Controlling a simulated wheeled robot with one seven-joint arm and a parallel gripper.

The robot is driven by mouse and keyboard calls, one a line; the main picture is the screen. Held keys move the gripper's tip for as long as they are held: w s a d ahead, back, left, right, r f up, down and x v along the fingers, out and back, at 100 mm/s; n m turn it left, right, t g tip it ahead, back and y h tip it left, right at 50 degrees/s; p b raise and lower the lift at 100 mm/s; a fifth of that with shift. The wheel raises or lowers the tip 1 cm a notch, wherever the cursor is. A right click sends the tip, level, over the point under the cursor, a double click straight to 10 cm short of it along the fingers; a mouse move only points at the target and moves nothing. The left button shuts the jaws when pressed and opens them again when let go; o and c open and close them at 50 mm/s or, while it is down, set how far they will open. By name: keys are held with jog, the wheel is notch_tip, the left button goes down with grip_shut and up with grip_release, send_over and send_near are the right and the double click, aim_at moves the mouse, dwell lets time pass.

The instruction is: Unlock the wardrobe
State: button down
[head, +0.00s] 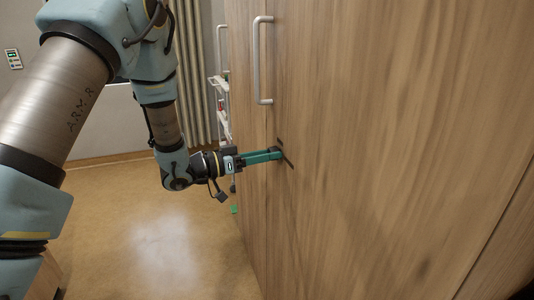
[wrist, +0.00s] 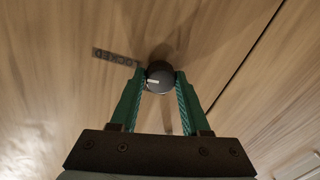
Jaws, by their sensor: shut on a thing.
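The wardrobe (head: 390,130) has wood-grain doors and fills the right of the head view. In the wrist view a round dark lock knob (wrist: 159,77) sits on the door face, with a small pale mark on it. A label reading "LOCKED" (wrist: 116,57) is beside the knob. My gripper (head: 277,154) reaches the door below a vertical handle (head: 257,60). In the wrist view its green fingers (wrist: 160,88) are on both sides of the knob and shut on it. The fingers partly hide the knob's sides.
A seam between doors (wrist: 245,62) runs right of the knob in the wrist view. A white rack-like object (head: 220,105) stands behind the wardrobe's left edge. A radiator (head: 190,70) is at the back. The floor (head: 165,235) left of the wardrobe is largely clear.

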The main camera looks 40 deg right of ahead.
jog(key=n+p, duration=0.1)
jog(key=n, duration=0.1)
jog(key=n+p, duration=0.2)
jog(key=shift+w+r, duration=0.1)
jog(key=shift+r, duration=0.2)
jog(key=n+p, duration=0.4)
jog(key=shift+y, duration=0.3)
jog(key=shift+f+n+g+y+p, duration=0.1)
jog(key=shift+n+g+y+p, duration=0.1)
jog(key=shift+n+p, duration=1.4)
jog(key=shift+f+n+g+y+p, duration=0.15)
jog(key=shift+n+p, duration=0.7)
jog(key=shift+n, duration=1.45)
jog(key=shift+c, duration=1.8)
grip_release()
